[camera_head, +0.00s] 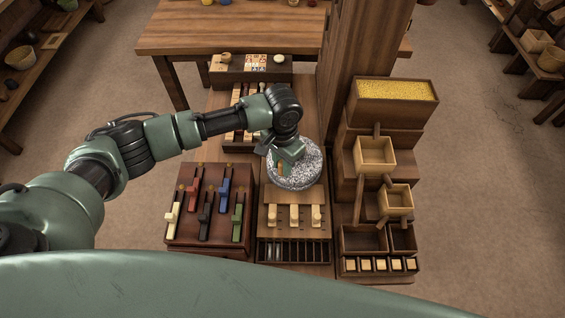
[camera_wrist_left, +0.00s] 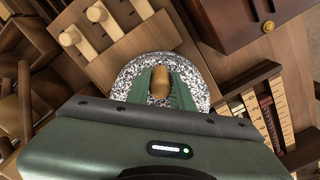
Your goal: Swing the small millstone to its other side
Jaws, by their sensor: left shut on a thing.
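The small millstone (camera_head: 308,168) is a round, speckled grey-white disc lying flat on the wooden bench in the middle of the head view. It also shows in the left wrist view (camera_wrist_left: 131,70). A short wooden handle (camera_wrist_left: 160,80) stands on it. My left gripper (camera_head: 283,166) is over the left part of the stone, with its green fingers on both sides of the handle, shut on it. The wrist view shows the fingers (camera_wrist_left: 162,88) around the handle; the gripper body hides the near part of the stone. My right gripper is not in view.
Wooden pegs on a block (camera_head: 294,232) stand just in front of the stone. A box with coloured sliders (camera_head: 208,244) is at the left. A stepped stand with a yellow grain tray (camera_head: 397,89) and hoppers rises at the right. A tall wooden post (camera_head: 354,50) stands behind.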

